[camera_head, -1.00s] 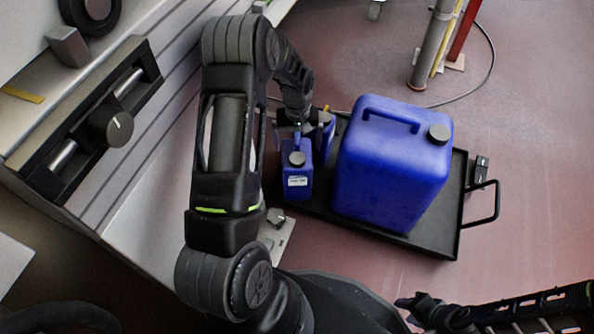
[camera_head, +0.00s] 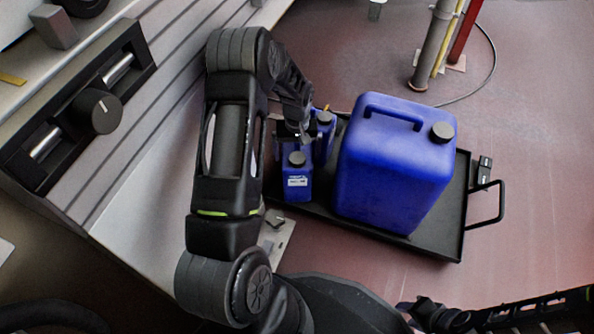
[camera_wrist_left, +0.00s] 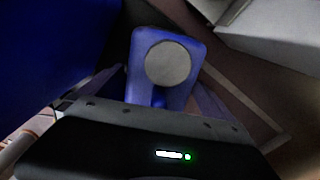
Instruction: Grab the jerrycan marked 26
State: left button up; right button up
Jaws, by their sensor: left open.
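The label is too small to read, so I cannot tell which is 26. My left gripper (camera_head: 293,136) is open at the handle side of the labelled small jerrycan. In the left wrist view, a small blue jerrycan with a round grey cap (camera_wrist_left: 168,64) lies between the spread fingers. My right gripper (camera_head: 428,312) is at the bottom right, its jaws unclear.
A pale slatted machine side with a black knob (camera_head: 95,111) runs along the left. The large jerrycan stands close to the right of the small ones. The tray has a handle (camera_head: 487,205) on its right. A grey post (camera_head: 431,50) stands behind. Reddish floor lies open at right.

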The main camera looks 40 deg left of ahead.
pick_arm(q)
jog(key=shift+c, duration=0.6)
jog(key=c, duration=1.8)
